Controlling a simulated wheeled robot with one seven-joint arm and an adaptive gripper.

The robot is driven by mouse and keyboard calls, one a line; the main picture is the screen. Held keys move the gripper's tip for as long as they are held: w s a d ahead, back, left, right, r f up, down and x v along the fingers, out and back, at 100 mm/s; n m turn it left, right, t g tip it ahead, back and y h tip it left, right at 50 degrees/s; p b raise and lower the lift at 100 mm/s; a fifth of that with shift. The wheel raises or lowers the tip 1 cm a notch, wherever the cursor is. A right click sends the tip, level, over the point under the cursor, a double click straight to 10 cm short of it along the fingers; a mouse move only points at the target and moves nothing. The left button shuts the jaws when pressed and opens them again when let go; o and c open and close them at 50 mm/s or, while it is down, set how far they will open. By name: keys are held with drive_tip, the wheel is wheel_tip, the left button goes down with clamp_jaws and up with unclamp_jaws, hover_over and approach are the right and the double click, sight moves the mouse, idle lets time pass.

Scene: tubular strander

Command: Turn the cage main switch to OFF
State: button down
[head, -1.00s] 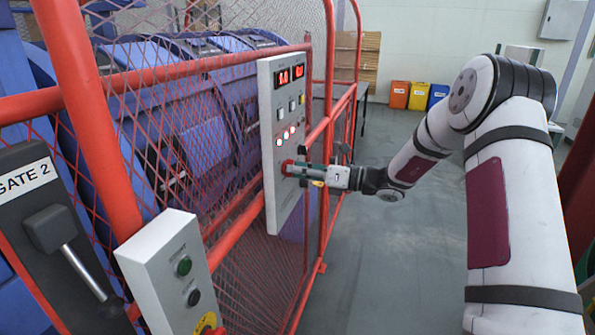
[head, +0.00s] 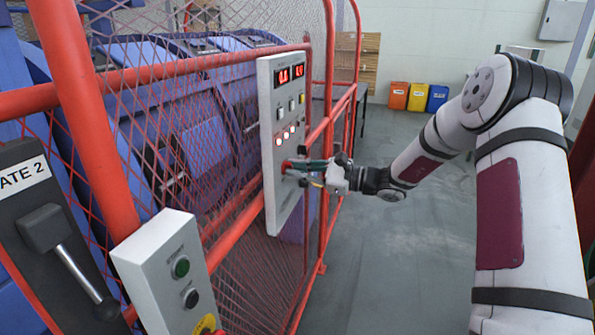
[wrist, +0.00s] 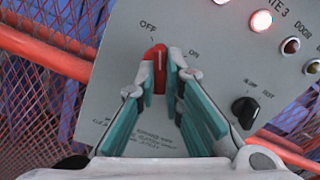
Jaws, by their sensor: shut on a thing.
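The cage main switch, a red rotary knob (wrist: 159,56), sits on a grey control panel (head: 268,120) on the cage fence. In the wrist view, the knob is between the two fingertips of my gripper (wrist: 161,68), which is shut on it. Its white line points roughly up in that view, nearer to the OFF label (wrist: 148,26) than to the ON label (wrist: 194,55). Its exact alignment is hard to tell. In the head view, my gripper (head: 292,168) reaches the panel from the right and covers most of the knob (head: 286,166).
A black selector knob (wrist: 245,110) sits right of the switch, with lit lamps (wrist: 261,21) above it. Red fence rails (head: 220,65) surround the blue machine. A small button box (head: 170,270) and a gate lever (head: 75,255) are nearer. The floor (head: 400,245) is clear.

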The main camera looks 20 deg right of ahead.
drive_tip(key=shift+f+n, duration=0.1)
drive_tip(key=shift+n, duration=1.4)
drive_tip(key=c, duration=1.7)
unclamp_jaws()
drive_tip(key=shift+d, duration=0.1)
drive_tip(key=v, duration=1.2)
